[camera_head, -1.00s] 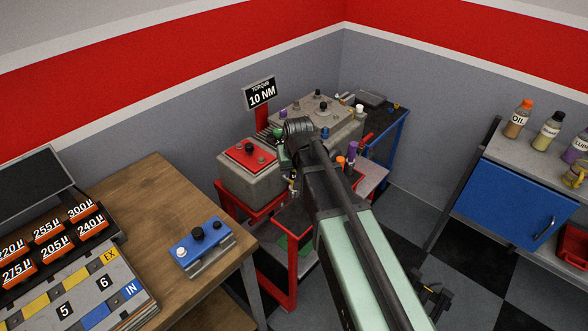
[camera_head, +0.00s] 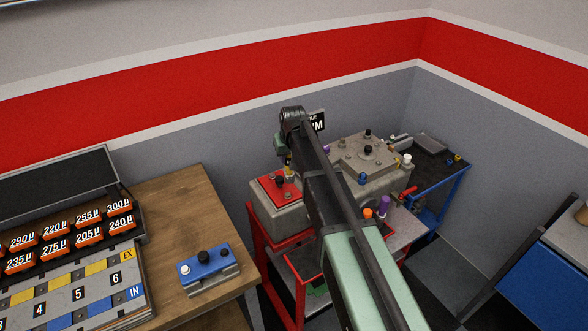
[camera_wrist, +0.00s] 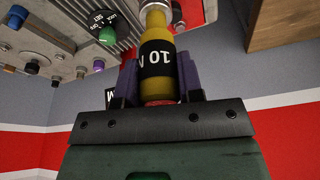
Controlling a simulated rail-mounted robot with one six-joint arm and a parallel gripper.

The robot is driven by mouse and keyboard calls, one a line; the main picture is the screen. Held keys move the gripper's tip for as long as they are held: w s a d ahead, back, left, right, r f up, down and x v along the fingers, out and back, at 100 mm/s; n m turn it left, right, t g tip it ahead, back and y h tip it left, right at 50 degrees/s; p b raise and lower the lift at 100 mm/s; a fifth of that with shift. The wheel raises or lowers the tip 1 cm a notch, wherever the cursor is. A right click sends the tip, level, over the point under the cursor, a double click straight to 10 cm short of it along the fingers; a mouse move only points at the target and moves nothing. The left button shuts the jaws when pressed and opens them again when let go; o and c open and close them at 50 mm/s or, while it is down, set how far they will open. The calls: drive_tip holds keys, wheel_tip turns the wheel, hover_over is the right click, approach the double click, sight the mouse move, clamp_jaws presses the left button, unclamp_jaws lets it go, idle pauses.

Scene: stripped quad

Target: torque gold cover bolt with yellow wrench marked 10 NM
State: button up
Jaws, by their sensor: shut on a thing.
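My gripper (camera_wrist: 157,85) is shut on the yellow wrench (camera_wrist: 155,28), its purple finger pads on either side. The wrench's black band reads "10 N", upside down and partly cut off. Its silver end runs out of the top of the wrist view. In the head view the wrench (camera_head: 289,168) is a small yellow piece hanging below my arm's end, over the back of the red cover (camera_head: 268,189) on the grey block (camera_head: 283,215). A black knob stands on the cover. I cannot make out the gold bolt, or whether the wrench touches anything.
The torque sign (camera_head: 318,122) is partly behind my arm. A larger grey block (camera_head: 350,160) with several knobs stands to the right, and a blue-framed cart (camera_head: 440,170) beyond it. A wooden bench (camera_head: 165,215) with a blue fixture (camera_head: 206,265) is at left.

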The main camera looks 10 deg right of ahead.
sight(286, 172)
drive_tip(key=shift+w+a, duration=0.15)
drive_tip(key=shift+w, duration=0.2)
drive_tip(key=shift+s+a, duration=0.1)
drive_tip(key=shift+s+a+r, duration=0.1)
drive_tip(key=shift+s+a, duration=0.05)
drive_tip(key=shift+a, duration=0.05)
wheel_tip(286, 172, down, 6)
drive_tip(key=b, duration=0.5)
drive_tip(key=shift+d+b, duration=0.1)
drive_tip(key=shift+b, duration=0.3)
drive_tip(key=n+y, duration=0.1)
drive_tip(key=n, duration=0.4)
drive_tip(key=shift+r, duration=0.15)
